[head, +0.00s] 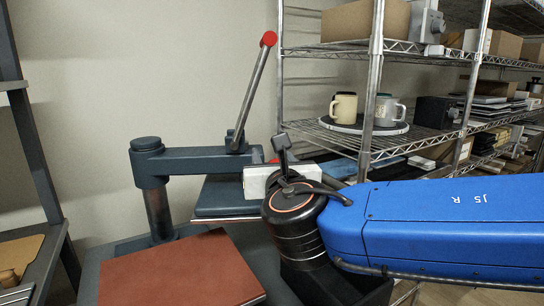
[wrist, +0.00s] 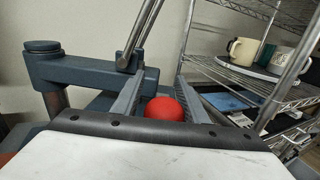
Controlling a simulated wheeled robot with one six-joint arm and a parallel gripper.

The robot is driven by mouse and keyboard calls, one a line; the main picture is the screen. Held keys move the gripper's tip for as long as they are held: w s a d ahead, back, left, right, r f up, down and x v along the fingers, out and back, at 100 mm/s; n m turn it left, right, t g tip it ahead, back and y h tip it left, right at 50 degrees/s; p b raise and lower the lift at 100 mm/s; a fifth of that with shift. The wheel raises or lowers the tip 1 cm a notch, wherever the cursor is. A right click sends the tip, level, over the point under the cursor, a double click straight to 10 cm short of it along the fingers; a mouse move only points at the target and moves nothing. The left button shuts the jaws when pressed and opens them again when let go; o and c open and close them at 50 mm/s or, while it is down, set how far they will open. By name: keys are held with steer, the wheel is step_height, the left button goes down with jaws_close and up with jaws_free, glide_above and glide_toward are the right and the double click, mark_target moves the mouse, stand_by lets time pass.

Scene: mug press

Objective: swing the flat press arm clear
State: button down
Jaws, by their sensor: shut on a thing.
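The dark blue-grey flat press arm (head: 205,160) runs right from its round post (head: 158,210); the arm also shows in the wrist view (wrist: 85,72). Its flat upper plate (head: 225,195) hangs under the arm, behind and right of much of the red-brown lower pad (head: 175,275). A steel lever (head: 252,85) with a red tip rises from the arm, tilted right. My gripper (wrist: 160,82) is at the arm's right end, its fingers on either side of a round red knob (wrist: 165,109), shut on it. In the head view my wrist hides the fingertips.
A wire shelf rack (head: 375,100) stands close on the right. It holds a round tray (head: 350,127) with a cream mug (head: 343,107) and a grey mug (head: 388,110), plus boxes. A dark frame (head: 30,140) stands at the left. Plain wall lies behind the press.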

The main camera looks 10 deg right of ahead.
steer(key=shift+w+a, duration=0.1)
steer(key=shift+a, duration=0.2)
steer(key=c, duration=1.3)
jaws_free()
steer(key=shift+w+a+f, duration=0.1)
steer(key=shift+a, duration=0.1)
steer(key=shift+o, duration=0.2)
steer(key=shift+d, duration=0.25)
steer(key=s, duration=1.7)
steer(key=shift+s+d, duration=0.2)
steer(key=shift+d, duration=0.25)
